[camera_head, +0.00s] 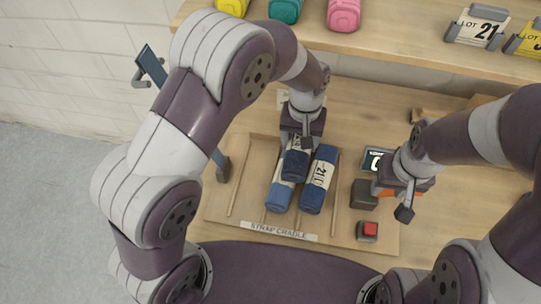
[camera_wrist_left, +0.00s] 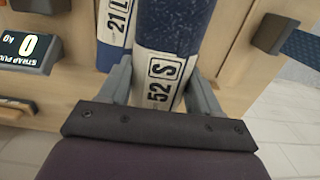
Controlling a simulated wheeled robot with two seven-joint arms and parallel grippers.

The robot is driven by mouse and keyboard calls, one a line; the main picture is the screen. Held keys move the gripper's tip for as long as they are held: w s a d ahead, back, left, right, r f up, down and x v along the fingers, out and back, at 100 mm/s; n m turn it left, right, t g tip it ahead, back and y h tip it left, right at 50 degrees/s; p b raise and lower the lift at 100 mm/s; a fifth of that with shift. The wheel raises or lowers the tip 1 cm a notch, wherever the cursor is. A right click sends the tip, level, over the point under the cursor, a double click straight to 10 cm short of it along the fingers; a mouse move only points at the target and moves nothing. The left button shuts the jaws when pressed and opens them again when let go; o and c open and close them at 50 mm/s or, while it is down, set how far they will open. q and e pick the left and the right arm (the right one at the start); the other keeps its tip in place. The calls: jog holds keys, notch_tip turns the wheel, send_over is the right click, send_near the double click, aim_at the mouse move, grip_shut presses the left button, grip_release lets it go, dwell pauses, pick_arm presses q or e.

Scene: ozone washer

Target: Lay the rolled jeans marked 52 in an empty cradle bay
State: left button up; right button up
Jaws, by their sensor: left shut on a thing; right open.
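My left gripper (camera_head: 300,138) is shut on the rolled jeans marked 52 (camera_wrist_left: 160,82), a dark blue roll with a white "52 S" band. The left bay of the cradle looks empty. My right gripper (camera_head: 400,200) is open and empty at the cradle's right side.
A display reading 0 (camera_head: 375,160), a dark block (camera_head: 364,194) and a red button (camera_head: 369,230) stand at the right. A blue strap with a dark clamp (camera_head: 222,168) is at the left. A shelf (camera_head: 390,45) behind holds coloured rolls (camera_head: 286,10) and lot signs (camera_head: 478,27).

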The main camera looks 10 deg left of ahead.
pick_arm(q)
jog(key=s+a+f+p, duration=0.1)
jog(key=s+a, duration=0.1)
jog(key=a, duration=0.1)
jog(key=s+a+f+p, duration=0.1)
jog(key=a+f, duration=0.1)
jog(key=a, duration=0.2)
jog(key=s+a+f+p, duration=0.1)
jog(key=s+a+f, duration=0.1)
jog(key=a, duration=0.1)
jog(key=shift+s+a, duration=0.15)
jog(key=shift+s, duration=0.2)
jog(key=f, duration=0.2)
jog(key=f+p, duration=0.1)
jog(key=f, duration=0.1)
jog(key=shift+w+a, duration=0.1)
jog(key=shift+w, duration=0.1)
jog(key=shift+s+a+f, duration=0.1)
jog(key=shift+s+f, duration=0.05)
jog(key=shift+f, duration=0.2)
jog(key=o, duration=1.1)
jog(key=shift+f, duration=0.1)
jog(key=shift+c, duration=0.2)
pick_arm(e)
jog(key=r, duration=0.1)
jog(key=s+r, duration=0.1)
jog(key=r, duration=0.3)
jog(key=shift+s+a+r, duration=0.1)
jog(key=shift+s+a, duration=0.25)
jog(key=shift+a, duration=0.05)
